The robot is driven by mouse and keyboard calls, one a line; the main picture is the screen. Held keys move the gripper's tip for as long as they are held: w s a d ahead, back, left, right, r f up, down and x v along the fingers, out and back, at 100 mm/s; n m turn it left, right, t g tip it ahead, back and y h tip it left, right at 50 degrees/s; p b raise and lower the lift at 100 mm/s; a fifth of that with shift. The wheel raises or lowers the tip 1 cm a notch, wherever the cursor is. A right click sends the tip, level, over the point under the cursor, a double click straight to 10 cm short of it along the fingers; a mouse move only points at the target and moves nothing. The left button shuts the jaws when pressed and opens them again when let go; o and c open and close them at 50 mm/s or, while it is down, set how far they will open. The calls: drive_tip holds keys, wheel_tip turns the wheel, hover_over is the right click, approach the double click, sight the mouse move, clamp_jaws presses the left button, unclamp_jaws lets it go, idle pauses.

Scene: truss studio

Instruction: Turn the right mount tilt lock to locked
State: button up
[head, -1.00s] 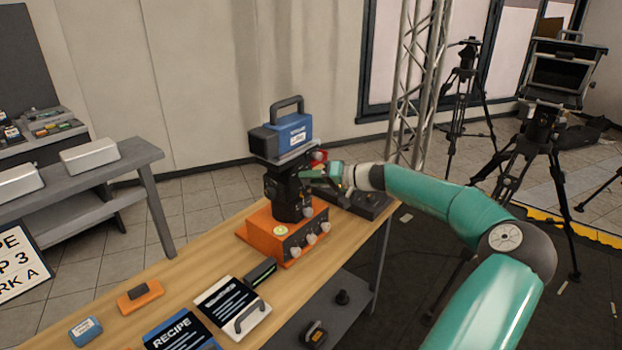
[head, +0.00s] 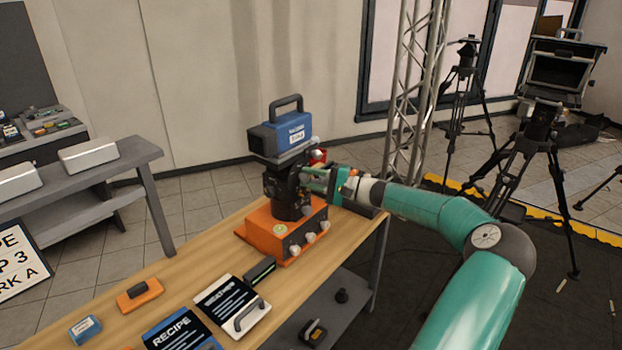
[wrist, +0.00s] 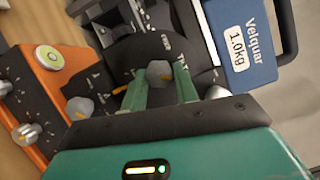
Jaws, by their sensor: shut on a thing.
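A black mount head (head: 290,190) stands on an orange box (head: 262,240) on the wooden table and carries a blue weight block (head: 287,135) with a black handle. In the wrist view a grey knob (wrist: 159,70) sits on the dark round side plate (wrist: 130,67) of the mount. My gripper (wrist: 160,80) has its two green fingers on either side of this knob and is shut on it. In the head view my gripper (head: 314,181) reaches the mount from the right and hides the knob.
Other grey knobs (wrist: 79,107) with orange pointers are on the orange box, close to my fingers. The blue block also shows in the wrist view (wrist: 242,45). Recipe cards (head: 232,304) lie at the table's front. A truss (head: 408,90) and tripods (head: 540,150) stand behind.

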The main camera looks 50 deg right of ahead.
drive_tip(key=shift+m, duration=0.6)
drive_tip(key=shift+t, duration=0.3)
drive_tip(key=o, duration=1)
drive_tip(key=shift+c, duration=0.2)
drive_tip(key=v, duration=1.3)
drive_tip(key=shift+s, duration=0.35)
drive_tip(key=shift+d+f, duration=0.1)
drive_tip(key=shift+d, duration=0.05)
